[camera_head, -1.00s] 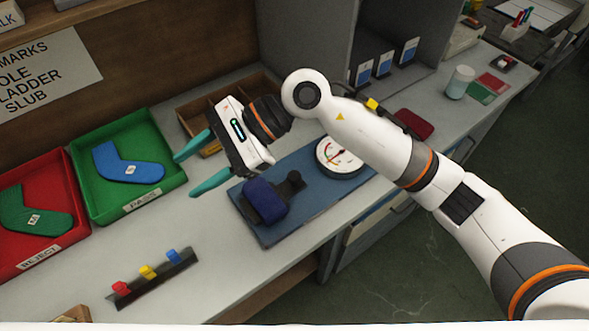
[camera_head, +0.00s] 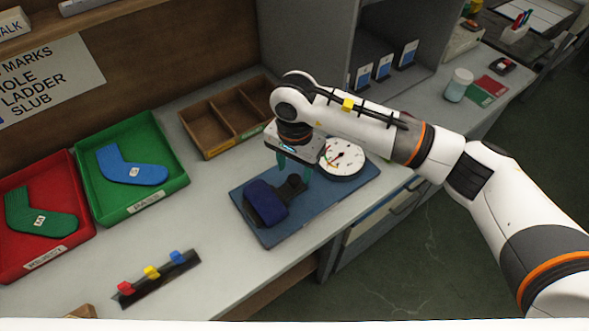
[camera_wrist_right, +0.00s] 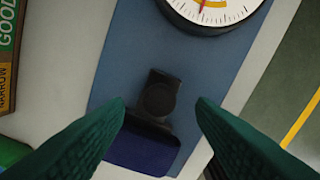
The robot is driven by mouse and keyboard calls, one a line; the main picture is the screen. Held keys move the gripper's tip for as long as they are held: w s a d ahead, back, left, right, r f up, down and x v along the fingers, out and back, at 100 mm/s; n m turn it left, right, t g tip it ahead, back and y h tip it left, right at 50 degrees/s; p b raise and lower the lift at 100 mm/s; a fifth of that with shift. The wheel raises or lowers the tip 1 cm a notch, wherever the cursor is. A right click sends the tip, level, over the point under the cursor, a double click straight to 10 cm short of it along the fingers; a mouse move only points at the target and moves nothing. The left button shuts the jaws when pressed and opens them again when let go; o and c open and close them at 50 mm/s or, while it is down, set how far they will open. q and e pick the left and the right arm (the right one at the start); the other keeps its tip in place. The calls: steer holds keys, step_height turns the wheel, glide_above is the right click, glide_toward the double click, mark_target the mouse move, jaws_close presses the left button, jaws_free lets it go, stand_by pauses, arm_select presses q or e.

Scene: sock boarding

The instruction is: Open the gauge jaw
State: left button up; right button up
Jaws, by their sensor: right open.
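The gauge stands on a blue base plate (camera_head: 273,235) on the bench. It has a white round dial (camera_head: 345,160) and a dark jaw with a blue pad (camera_head: 266,203). A black knob (camera_head: 296,184) sits between pad and dial. My right gripper (camera_head: 294,172) points down above the knob, fingers apart and empty. In the right wrist view, its green fingers (camera_wrist_right: 160,125) frame the knob (camera_wrist_right: 158,98) and the blue pad (camera_wrist_right: 142,152) from above. The dial (camera_wrist_right: 215,8) shows at the top of that view. I cannot tell the exact fingertip height. My left gripper is out of view.
A green PASS tray (camera_head: 160,206) holds a blue sock shape, and a red REJECT tray (camera_head: 75,249) holds a green one. An empty wooden divided box (camera_head: 208,151) stands behind. A rack with coloured pegs (camera_head: 155,281) lies at the front. Bare bench lies between.

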mark_target(289, 187)
steer(key=shift+f, duration=1.45)
steer(key=shift+c, duration=0.4)
